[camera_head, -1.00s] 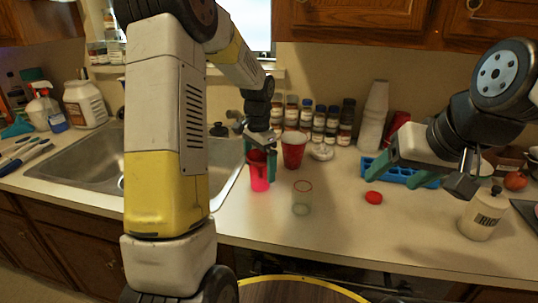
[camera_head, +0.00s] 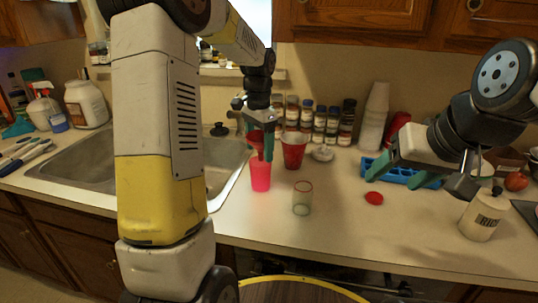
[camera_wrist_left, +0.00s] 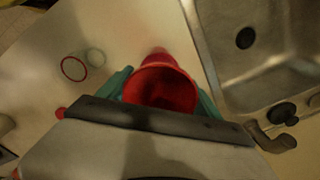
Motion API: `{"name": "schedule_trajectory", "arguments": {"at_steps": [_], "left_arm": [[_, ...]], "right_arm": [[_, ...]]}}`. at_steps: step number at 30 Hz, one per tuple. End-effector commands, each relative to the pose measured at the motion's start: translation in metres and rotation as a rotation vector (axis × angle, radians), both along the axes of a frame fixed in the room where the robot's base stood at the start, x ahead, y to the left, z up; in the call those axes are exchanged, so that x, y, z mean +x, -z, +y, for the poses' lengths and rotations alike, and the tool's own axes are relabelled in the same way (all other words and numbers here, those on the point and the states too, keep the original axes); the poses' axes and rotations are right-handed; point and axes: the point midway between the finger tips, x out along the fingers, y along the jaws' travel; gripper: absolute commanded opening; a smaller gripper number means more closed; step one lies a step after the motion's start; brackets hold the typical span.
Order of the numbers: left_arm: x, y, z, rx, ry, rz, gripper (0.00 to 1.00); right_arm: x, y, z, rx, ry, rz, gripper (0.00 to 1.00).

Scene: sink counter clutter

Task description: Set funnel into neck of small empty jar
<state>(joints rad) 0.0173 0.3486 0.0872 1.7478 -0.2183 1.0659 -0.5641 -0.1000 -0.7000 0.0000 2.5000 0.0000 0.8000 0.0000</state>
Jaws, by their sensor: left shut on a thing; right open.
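My left gripper (camera_head: 260,148) is shut on a red funnel (camera_wrist_left: 165,92), its wide mouth facing the left wrist camera. The small empty jar (camera_head: 302,200) is clear with a reddish rim and stands upright on the counter, right of the pink cup. It also shows in the left wrist view (camera_wrist_left: 76,68), left of the gripper. My right gripper (camera_head: 404,174) is open and empty.
A red cup (camera_head: 294,150) stands behind the jar, with spice bottles (camera_head: 332,124) along the wall. A red lid (camera_head: 374,198) lies right of the jar. A blue tray (camera_head: 402,176) and white canister (camera_head: 483,216) are further right. The sink (camera_head: 85,165) is left. Counter around the jar is clear.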

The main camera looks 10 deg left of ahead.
Motion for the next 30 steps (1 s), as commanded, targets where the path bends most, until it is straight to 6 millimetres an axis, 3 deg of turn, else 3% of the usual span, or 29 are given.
{"name": "schedule_trajectory", "arguments": {"at_steps": [3,9,30], "left_arm": [[0.0,-0.02,0.0,0.0,0.0,-0.003,0.54],[0.0,-0.043,0.0,-0.001,0.0,-0.001,0.54],[0.0,-0.085,0.0,-0.001,0.0,-0.001,0.54]], "right_arm": [[0.0,0.0,0.0,0.0,0.0,0.0,0.66],[0.0,0.0,0.0,0.0,0.0,0.0,0.66],[0.0,0.0,0.0,0.0,0.0,0.0,0.66]]}}
